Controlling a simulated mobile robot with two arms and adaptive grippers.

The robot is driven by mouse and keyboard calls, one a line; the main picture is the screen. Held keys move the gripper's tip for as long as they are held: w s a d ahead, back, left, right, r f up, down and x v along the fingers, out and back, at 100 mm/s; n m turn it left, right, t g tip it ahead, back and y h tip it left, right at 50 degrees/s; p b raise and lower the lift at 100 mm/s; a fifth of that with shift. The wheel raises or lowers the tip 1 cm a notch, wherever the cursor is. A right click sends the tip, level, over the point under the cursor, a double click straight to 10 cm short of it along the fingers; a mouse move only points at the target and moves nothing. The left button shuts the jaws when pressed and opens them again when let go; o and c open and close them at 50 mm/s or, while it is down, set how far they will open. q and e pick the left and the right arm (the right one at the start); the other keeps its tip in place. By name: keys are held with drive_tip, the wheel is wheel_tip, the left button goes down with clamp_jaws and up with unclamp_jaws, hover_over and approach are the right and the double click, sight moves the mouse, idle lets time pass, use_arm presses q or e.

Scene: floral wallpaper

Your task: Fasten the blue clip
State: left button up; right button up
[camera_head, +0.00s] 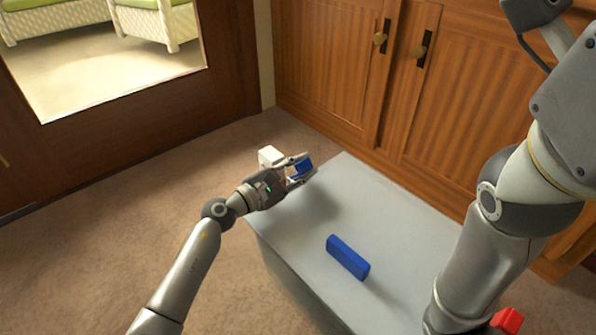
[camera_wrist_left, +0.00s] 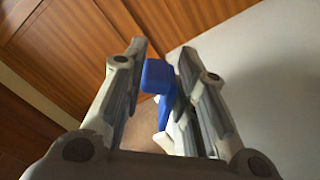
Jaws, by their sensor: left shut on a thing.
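My left gripper (camera_head: 309,165) is shut on a blue piece (camera_head: 302,168) above the far left part of the grey table. The piece also shows between the fingers in the left wrist view (camera_wrist_left: 157,75), with a narrower blue part running down from its wide end. The fingers hide some of it. A second blue piece, a long bar (camera_head: 348,257), lies on the table to the right and nearer, apart from the gripper. I cannot tell which of the two is the clip. My right arm rises at the right, and its gripper is out of view.
The grey table (camera_head: 390,215) is otherwise mostly clear. Wooden cabinet doors (camera_head: 335,65) stand behind it. A white block-like thing (camera_head: 270,156) shows just behind my left gripper. A red object (camera_head: 508,319) is partly hidden by my right arm. Carpet lies to the left.

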use_arm(q)
drive_tip(key=shift+a, duration=0.1)
drive_tip(key=o, duration=0.9)
drive_tip(key=v, duration=1.2)
drive_tip(key=shift+r, duration=0.1)
